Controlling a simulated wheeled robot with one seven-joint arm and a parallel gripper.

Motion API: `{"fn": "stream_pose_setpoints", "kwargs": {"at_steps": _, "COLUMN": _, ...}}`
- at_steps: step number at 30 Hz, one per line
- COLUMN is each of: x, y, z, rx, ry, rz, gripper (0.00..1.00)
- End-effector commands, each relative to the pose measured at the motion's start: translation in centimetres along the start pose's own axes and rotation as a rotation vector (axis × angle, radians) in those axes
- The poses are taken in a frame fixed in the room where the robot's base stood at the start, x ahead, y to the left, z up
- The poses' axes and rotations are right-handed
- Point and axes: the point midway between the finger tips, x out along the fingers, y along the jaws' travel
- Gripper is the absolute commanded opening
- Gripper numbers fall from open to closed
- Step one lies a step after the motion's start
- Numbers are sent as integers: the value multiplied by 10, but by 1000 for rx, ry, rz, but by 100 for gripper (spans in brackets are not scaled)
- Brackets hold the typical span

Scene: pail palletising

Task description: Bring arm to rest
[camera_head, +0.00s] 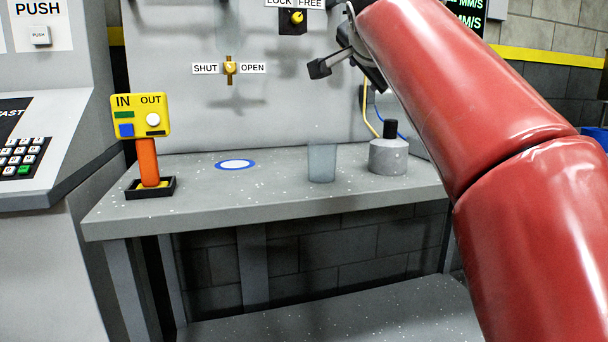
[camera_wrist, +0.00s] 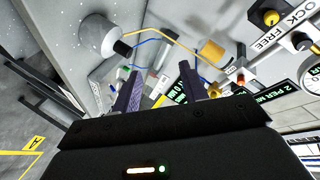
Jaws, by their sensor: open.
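My red arm (camera_head: 470,80) reaches up across the right side of the head view. My gripper (camera_head: 322,66) is at its far end, raised in front of the grey back panel and well above the bench. In the wrist view my gripper (camera_wrist: 161,83) shows two dark fingers spread apart with nothing between them. The arm partly hides the back panel and the far right of the bench.
The grey bench (camera_head: 270,208) holds a yellow IN/OUT box (camera_head: 140,115) on an orange handle, a blue-ringed white disc (camera_head: 235,165), a translucent cup (camera_head: 321,163) and a grey black-capped container (camera_head: 388,157). The back panel has a SHUT/OPEN valve (camera_head: 230,68) and a LOCK/FREE knob (camera_head: 296,18).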

Motion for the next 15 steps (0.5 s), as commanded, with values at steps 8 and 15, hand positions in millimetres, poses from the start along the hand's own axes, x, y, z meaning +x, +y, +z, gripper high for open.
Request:
{"fn": "stream_pose_setpoints", "kwargs": {"at_steps": 8, "x": -29, "y": 149, "z": 44, "rx": -317, "ry": -267, "rz": 167, "gripper": 43}}
{"fn": "stream_pose_setpoints", "kwargs": {"at_steps": 15, "x": -85, "y": 275, "z": 132, "rx": -610, "ry": -511, "rz": 226, "gripper": 43}}
